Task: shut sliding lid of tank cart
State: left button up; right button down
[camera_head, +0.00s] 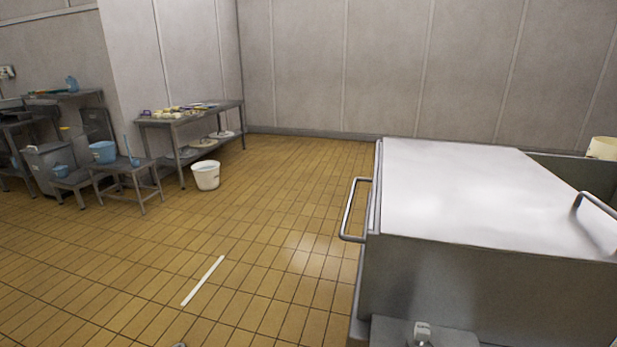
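A large grey metal tank cart (480,290) stands at the right. A shiny flat lid (460,190) covers the part of its top that I see. The lid's right side ends along a slanted edge, and a dark greenish strip (570,175) shows beyond it; I cannot tell if this is the open tank inside. A bar handle (597,206) stands up near the lid's right side, cut by the picture edge. Another bar handle (350,212) sticks out from the cart's left end. Neither of my grippers is in view.
Tiled floor is clear left of the cart, apart from a white strip (203,281). A white bucket (206,178) stands by a steel table (190,117). Low stools with blue buckets (103,152) are at the left. A cream container (603,148) is at the far right.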

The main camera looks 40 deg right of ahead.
aim_at(492, 198)
jog(key=i+z, duration=0.15)
jog(key=i, duration=0.4)
jog(key=i+j+z, duration=0.15)
jog(key=i, duration=0.35)
jog(key=i+j+z, duration=0.15)
jog(key=i, duration=0.4)
jog(key=i+z, duration=0.2)
jog(key=z, duration=0.2)
jog(key=i+z, duration=0.25)
jog(key=z, duration=0.2)
jog(key=i+j+z, duration=0.2)
jog(key=z, duration=0.2)
jog(key=i+j+z, duration=0.15)
jog(key=z, duration=0.3)
